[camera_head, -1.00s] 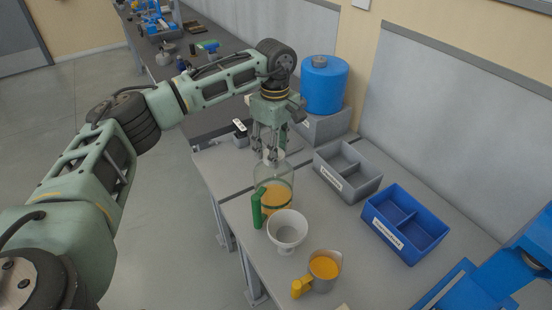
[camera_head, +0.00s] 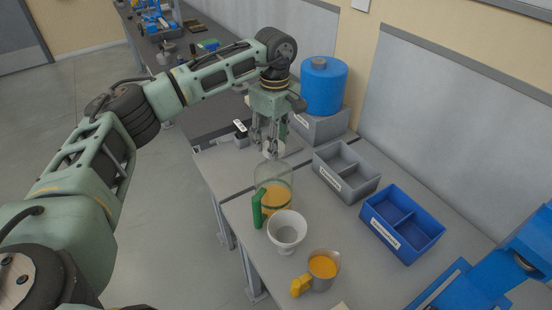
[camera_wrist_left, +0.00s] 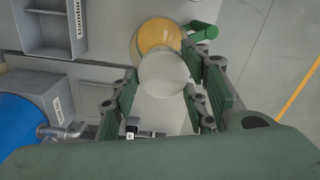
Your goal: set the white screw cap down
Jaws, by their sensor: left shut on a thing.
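The white screw cap (camera_head: 270,150) is in my left gripper (camera_head: 269,146), just above the mouth of a clear jar (camera_head: 274,176). The jar stands upright on the bench with orange contents and a green handle (camera_head: 257,208). In the left wrist view the round white cap (camera_wrist_left: 163,74) sits between the fingers of my left gripper (camera_wrist_left: 165,88), with the orange in the jar (camera_wrist_left: 156,35) showing behind it. The fingers partly hide the cap in the head view. My right gripper is not in view.
A white funnel (camera_head: 286,230) and a metal jug (camera_head: 322,270) of orange material stand in front of the jar. A grey divided bin (camera_head: 327,172) and a blue divided bin (camera_head: 378,231) lie to the right. A blue drum (camera_head: 323,88) stands behind. Bare bench lies between jar and bins.

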